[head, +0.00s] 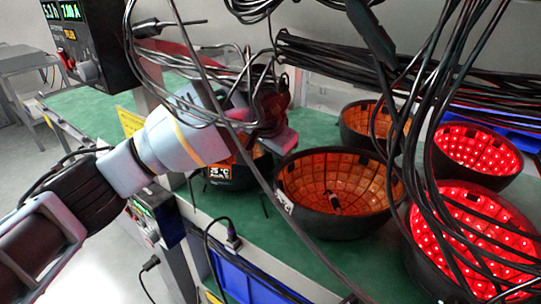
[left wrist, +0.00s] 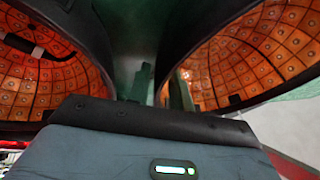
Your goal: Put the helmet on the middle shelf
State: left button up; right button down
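Several bowl-shaped helmets lie open side up on a green shelf (head: 95,104) in the head view. An orange-lined helmet (head: 335,190) is just right of my left gripper (head: 275,138); another orange-lined one (head: 372,122) is behind it. Two helmets glow red inside, one at the back (head: 478,150) and one in front (head: 465,240). Part of another helmet with a 25 °C label (head: 220,172) shows below my left gripper. The left wrist view shows orange linings at left (left wrist: 40,85) and right (left wrist: 250,55). My left fingertips are unclear among cables. My right gripper is out of view.
Black cables (head: 350,55) hang across the helmets and over my left arm. A display box (head: 75,30) stands at upper left. A blue bin (head: 240,278) is below the shelf. The shelf is bare toward the left back.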

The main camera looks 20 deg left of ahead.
pick_arm(q)
jog(key=s+r, duration=0.1)
jog(key=s, duration=0.3)
jog(key=s+r, duration=0.1)
jog(key=s, duration=0.4)
jog(key=s+d+r, duration=0.1)
jog(key=s, duration=0.3)
jog(key=shift+s, duration=0.15)
dwell(0.4)
